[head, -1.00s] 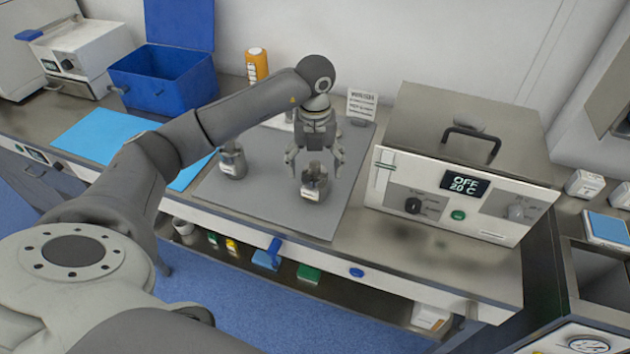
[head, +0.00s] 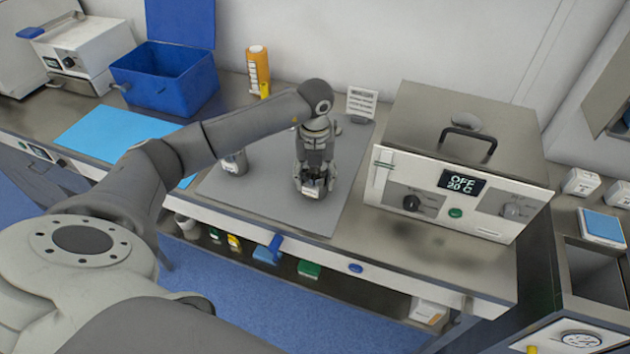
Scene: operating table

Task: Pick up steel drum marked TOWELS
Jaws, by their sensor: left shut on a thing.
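Two small steel drums stand on the grey mat (head: 262,205) on the bench. My left gripper (head: 313,178) points down over the front right drum (head: 311,190) and is shut on its top. That drum carries a white label, too small to read, and seems to rest on the mat. The other drum (head: 234,163) stands further left, partly covered by my left arm. I cannot tell which drum is marked TOWELS. My right gripper is not in view.
A water bath (head: 465,160) with a display reading OFF 20 C stands right of the mat. A small sign (head: 361,103) and an orange bottle (head: 257,70) stand behind. A blue open box (head: 165,80) and a light blue sheet (head: 105,140) lie left.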

